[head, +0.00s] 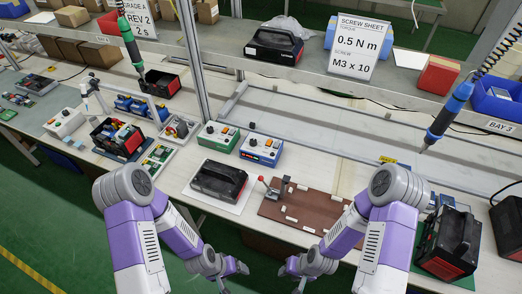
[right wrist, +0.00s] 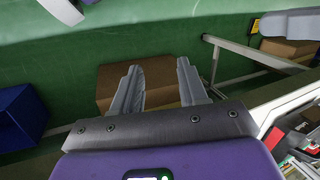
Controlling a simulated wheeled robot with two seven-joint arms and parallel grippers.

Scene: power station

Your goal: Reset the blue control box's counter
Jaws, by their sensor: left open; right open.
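The blue control box (head: 262,148) has a pale top with small coloured controls and a blue lower body. It sits on the workbench in the middle of the head view, right of a similar green control box (head: 218,136). Its counter is too small to read. My left gripper (head: 241,268) is open and empty at the bench's front edge, well short of the box. My right gripper (head: 287,270) is open and empty, low in front of the bench. In the right wrist view its parted fingers (right wrist: 158,68) point over a carton below.
A black case (head: 219,181) lies in front of the control boxes. A brown board (head: 300,210) with a lever clamp is to its right. Two screwdrivers hang, one green (head: 130,42) and one blue (head: 450,112). A carton (right wrist: 104,86) is on the green floor.

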